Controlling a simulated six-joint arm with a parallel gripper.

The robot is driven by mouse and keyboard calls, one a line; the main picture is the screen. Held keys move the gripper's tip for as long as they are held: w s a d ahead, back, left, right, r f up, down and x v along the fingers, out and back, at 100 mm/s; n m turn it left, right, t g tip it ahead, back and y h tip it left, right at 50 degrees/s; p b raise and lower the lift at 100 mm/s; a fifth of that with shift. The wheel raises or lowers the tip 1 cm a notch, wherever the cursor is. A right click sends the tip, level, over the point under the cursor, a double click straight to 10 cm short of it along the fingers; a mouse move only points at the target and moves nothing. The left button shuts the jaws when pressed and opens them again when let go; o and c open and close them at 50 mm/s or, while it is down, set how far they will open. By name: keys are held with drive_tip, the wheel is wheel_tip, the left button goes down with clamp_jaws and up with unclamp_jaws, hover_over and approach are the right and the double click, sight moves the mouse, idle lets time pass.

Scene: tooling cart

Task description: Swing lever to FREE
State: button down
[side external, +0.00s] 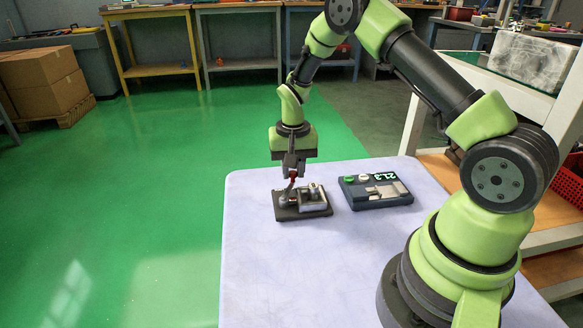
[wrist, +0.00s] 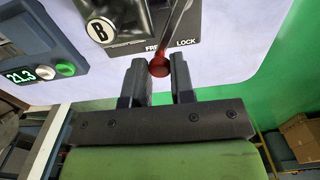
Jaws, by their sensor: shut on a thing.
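The lever (wrist: 176,22) is a thin metal rod with a red knob (wrist: 160,67) at its end. In the wrist view the rod runs between the printed words FREE and LOCK on the dark base (wrist: 205,42), with the knob below FREE. My gripper (wrist: 159,64) has a finger on each side of the knob and is shut on it. In the side view my gripper (side external: 292,176) points down over the left part of the lever fixture (side external: 318,212), with a bit of red between the fingers. The lever's pivot is not visible in the wrist view.
A dark box (side external: 381,204) with a lit display reading 21.3 and a green button stands right of the fixture on the pale cart top (side external: 260,275). The cart top in front is clear.

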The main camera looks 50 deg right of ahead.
sight(293, 172)
idle(0.3)
drive_tip(key=c, duration=1)
unclamp_jaws()
drive_tip(key=shift+r, duration=0.1)
wheel_tip(293, 172, up, 10)
drive_tip(key=shift+f, duration=0.1)
